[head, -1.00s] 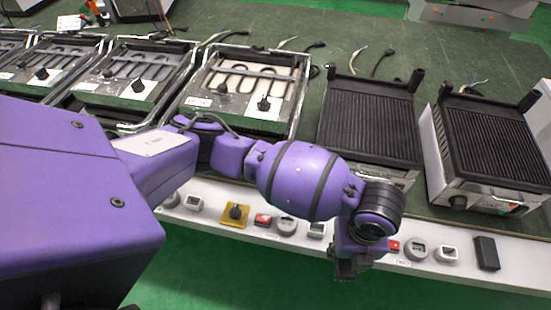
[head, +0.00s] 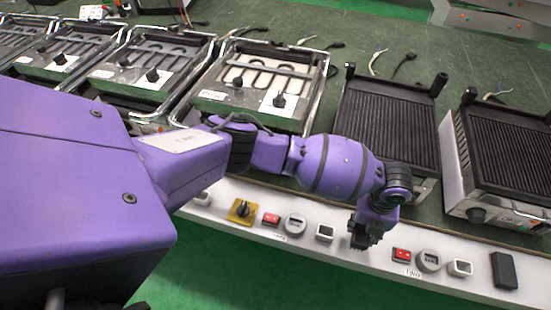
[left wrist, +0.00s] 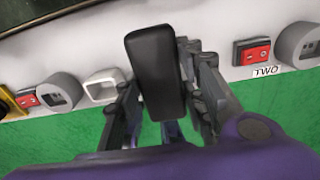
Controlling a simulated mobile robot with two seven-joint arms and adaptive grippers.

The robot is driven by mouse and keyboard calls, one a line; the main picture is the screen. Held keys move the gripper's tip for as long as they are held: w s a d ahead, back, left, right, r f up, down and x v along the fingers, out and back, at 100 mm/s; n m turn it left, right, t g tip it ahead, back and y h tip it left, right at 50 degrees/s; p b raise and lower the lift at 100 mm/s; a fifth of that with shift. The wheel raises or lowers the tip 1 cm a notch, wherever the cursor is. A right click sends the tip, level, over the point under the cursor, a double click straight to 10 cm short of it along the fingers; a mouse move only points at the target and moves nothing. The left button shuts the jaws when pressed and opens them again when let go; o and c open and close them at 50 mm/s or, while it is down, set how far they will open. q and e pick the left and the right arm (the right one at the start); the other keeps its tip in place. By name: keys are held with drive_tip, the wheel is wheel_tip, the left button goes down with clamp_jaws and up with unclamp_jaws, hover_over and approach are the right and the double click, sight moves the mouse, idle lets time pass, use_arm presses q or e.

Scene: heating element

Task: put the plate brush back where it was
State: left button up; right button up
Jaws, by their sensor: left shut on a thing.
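My left gripper (head: 365,238) is at the white front panel, between a white square socket and a red switch. In the left wrist view, the fingers (left wrist: 165,108) are closed around a black, smooth, block-shaped thing (left wrist: 157,60). Its far end reaches over the white panel. No bristles show, so I cannot tell from its look whether it is the plate brush. In the head view it is hidden by the gripper. A similar black block (head: 504,270) is on the panel at the far right. My right gripper is not in view.
Several heating units stand on the green bench, including an open one (head: 265,85) and ribbed black grills (head: 390,125). Green floor lies in front.

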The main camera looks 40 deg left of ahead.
sight(360, 231)
use_arm(q)
drive_tip(key=shift+w+f, duration=0.15)
drive_tip(key=shift+w, duration=0.2)
drive_tip(key=shift+f, duration=1.65)
drive_tip(key=shift+f+b, duration=0.15)
drive_tip(key=shift+b, duration=0.15)
drive_tip(key=o, duration=1.1)
